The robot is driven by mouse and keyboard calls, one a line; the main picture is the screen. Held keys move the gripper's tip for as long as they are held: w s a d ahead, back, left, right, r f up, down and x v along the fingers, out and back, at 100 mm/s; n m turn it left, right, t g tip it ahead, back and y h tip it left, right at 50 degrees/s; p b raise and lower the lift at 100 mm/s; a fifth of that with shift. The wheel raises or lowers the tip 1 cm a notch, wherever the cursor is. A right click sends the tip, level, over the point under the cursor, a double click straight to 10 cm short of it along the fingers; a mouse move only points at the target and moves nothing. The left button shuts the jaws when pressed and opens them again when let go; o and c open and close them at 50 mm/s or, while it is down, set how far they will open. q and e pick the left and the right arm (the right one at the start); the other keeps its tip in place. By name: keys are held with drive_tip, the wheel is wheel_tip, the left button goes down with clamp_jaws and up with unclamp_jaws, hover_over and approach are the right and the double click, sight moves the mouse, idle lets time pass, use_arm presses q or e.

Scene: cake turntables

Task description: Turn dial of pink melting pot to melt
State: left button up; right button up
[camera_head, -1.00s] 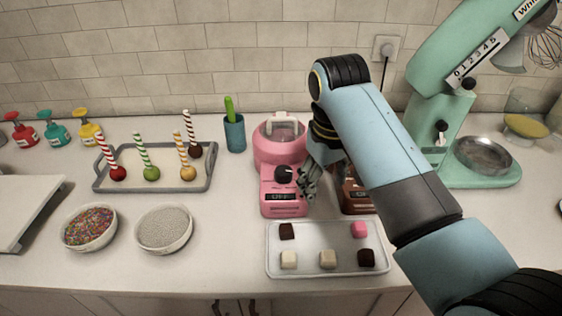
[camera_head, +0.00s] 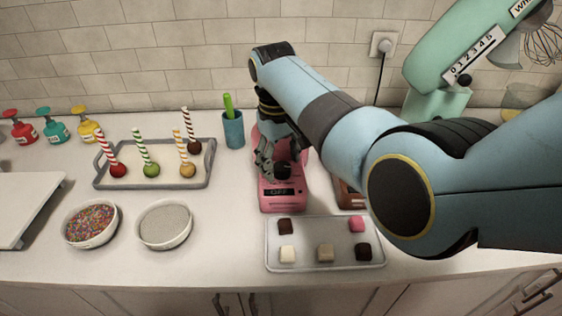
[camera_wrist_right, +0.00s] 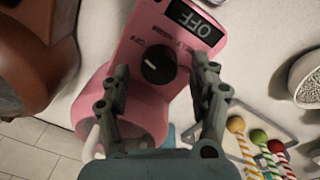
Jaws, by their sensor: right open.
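My left gripper is out of view.
A brown pot (camera_head: 348,196) stands to the right, mostly hidden by my arm. A tray of candy pieces (camera_head: 325,229) lies in front. The mint mixer (camera_head: 440,105) is at right.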

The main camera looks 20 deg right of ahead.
drive_tip(key=shift+f, duration=0.45)
drive_tip(key=shift+c, duration=0.4)
drive_tip(key=c, duration=1.1)
